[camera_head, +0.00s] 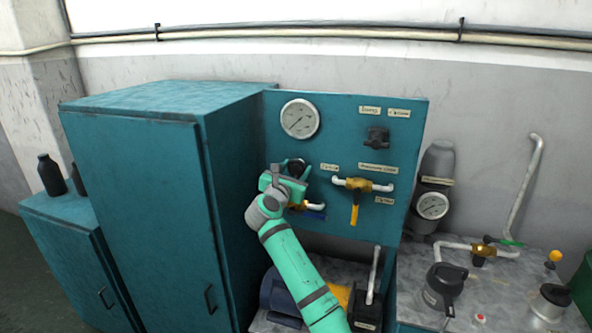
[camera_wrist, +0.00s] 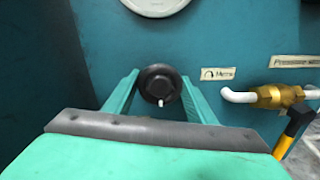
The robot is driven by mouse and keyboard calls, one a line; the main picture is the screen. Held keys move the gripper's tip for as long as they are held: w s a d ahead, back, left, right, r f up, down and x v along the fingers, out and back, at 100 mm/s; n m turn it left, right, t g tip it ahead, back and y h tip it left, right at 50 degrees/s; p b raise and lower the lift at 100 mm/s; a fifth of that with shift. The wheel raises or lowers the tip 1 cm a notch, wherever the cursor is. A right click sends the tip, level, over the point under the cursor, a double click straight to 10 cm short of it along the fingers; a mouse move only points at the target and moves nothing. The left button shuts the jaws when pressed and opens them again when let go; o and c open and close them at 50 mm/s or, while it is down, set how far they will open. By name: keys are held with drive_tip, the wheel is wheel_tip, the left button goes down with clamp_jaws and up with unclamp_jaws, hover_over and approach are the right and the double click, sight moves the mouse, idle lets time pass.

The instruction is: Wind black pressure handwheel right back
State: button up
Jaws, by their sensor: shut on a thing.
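The black pressure handwheel (camera_wrist: 160,84) is a round dark knob on the teal panel (camera_head: 345,110). It has a small white mark at its lower edge in the wrist view. My gripper (camera_wrist: 159,93) has one finger on each side of the handwheel and is shut on it. In the head view my gripper (camera_head: 288,174) reaches the panel below the large gauge, and the dark handwheel (camera_head: 298,167) shows only partly behind it.
A white round gauge (camera_head: 300,118) sits above the handwheel. To the right are a brass valve with a yellow handle (camera_head: 355,208) and a black fitting (camera_head: 377,137). A blue-handled valve (camera_head: 314,212) lies close below my gripper. A tall teal cabinet (camera_head: 150,200) stands on the left.

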drive_tip(key=shift+a+f, duration=0.1)
drive_tip(key=shift+a, duration=0.05)
drive_tip(key=o, duration=1)
drive_tip(key=shift+o, duration=0.2)
drive_tip(key=shift+s, duration=0.1)
drive_tip(key=v, duration=1)
drive_tip(key=shift+s, duration=0.3)
